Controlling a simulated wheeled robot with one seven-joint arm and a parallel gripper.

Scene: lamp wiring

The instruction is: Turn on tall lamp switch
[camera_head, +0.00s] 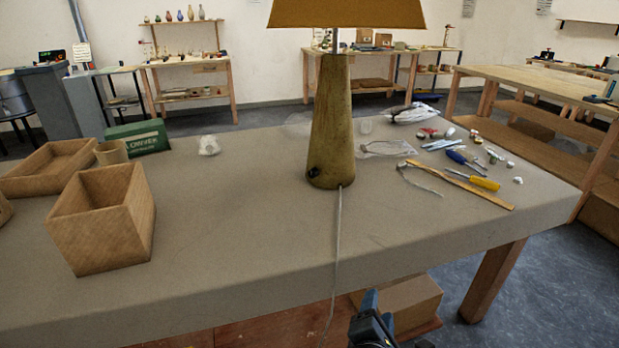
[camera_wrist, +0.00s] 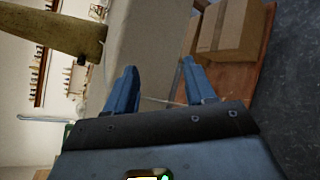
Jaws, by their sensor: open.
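The tall lamp (camera_head: 332,125) stands upright on the grey-covered table, with a tapered wooden body and a tan shade (camera_head: 347,12) cut off by the top edge. A small dark switch knob (camera_head: 313,172) sits low on the left of its base. A pale cord (camera_head: 337,235) runs from the base down over the table's front edge. My gripper (camera_head: 370,308) is below the front edge of the table, apart from the lamp. In the wrist view its two blue fingers (camera_wrist: 157,85) are spread with nothing between them. The lamp body lies sideways at upper left there (camera_wrist: 60,33).
The table (camera_head: 230,225) has clear room in front of the lamp. A wooden box (camera_head: 105,220), a tray and a green box (camera_head: 137,138) stand left. Screwdrivers (camera_head: 472,178), a ruler and small parts lie right. A cardboard box (camera_head: 405,300) sits under the table.

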